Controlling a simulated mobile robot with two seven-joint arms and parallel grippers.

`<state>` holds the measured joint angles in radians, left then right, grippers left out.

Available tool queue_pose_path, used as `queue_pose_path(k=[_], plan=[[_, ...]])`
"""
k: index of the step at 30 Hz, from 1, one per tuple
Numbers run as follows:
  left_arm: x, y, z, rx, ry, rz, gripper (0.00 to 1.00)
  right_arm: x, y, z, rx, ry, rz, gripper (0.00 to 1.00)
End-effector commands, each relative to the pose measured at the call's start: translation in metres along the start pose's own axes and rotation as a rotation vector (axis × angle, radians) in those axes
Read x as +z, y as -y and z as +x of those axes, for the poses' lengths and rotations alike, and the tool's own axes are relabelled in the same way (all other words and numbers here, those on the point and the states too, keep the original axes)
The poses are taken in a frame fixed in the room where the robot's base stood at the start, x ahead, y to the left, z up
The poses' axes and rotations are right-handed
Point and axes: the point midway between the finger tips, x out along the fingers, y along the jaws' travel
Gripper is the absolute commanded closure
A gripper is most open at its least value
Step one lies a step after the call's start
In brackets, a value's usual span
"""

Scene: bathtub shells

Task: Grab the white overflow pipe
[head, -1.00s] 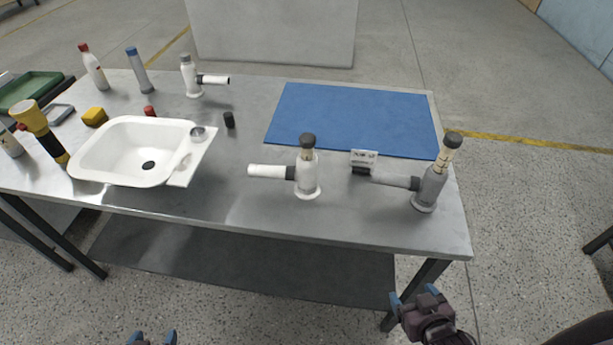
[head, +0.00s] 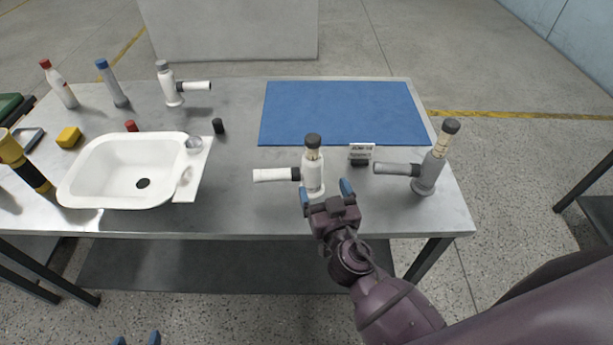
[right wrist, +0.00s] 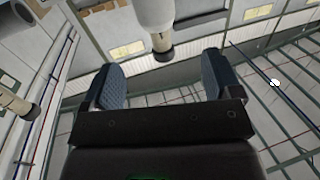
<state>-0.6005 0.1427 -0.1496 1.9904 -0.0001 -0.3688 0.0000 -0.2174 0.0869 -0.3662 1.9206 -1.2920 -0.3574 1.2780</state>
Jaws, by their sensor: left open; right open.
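A white overflow pipe (head: 313,174) stands upright on the table, with a dark grey cap on top and a white side arm pointing left. My right gripper (head: 326,190) is open at its near side, fingers pointing towards its lower body. In the right wrist view the pipe's white body (right wrist: 152,12) appears at the top, beyond and between the open fingers (right wrist: 164,80); I see no contact. A second white pipe (head: 172,90) stands at the back left. A grey pipe (head: 432,168) stands at the right. My left gripper (head: 136,339) is open at the bottom edge.
A white basin (head: 95,190) sits on the table's left. A blue mat (head: 340,112) lies at the back right. A small label sign (head: 361,151) stands between the front white pipe and the grey one. Bottles and a yellow-black flashlight (head: 22,160) are far left.

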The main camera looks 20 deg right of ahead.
Motion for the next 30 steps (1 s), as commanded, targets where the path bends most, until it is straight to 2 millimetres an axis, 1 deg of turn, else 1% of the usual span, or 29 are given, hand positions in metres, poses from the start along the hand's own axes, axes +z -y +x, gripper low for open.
queue_pose_path(k=[2, 9, 12, 20, 26, 30], plan=[[-0.001, 0.000, -0.002, 0.000, 0.001, -0.001, 0.37, -0.003, 0.002, 0.007, -0.004, -0.007, 0.001, 0.16], [-0.008, 0.001, -0.007, -0.001, -0.001, -0.002, 0.37, -0.004, 0.001, 0.040, -0.004, -0.007, 0.000, 0.16], [-0.010, 0.001, -0.008, -0.001, -0.004, -0.002, 0.37, -0.003, 0.001, 0.049, -0.003, -0.006, 0.001, 0.16], [-0.017, 0.001, -0.008, -0.001, -0.012, -0.001, 0.37, -0.003, 0.000, 0.063, -0.002, -0.006, -0.001, 0.16], [-0.029, 0.002, -0.011, -0.001, -0.021, 0.000, 0.37, -0.004, -0.004, 0.088, -0.003, -0.007, -0.003, 0.16], [-0.032, 0.002, -0.012, -0.001, -0.024, 0.000, 0.37, -0.002, -0.003, 0.102, -0.003, -0.005, 0.000, 0.16]])
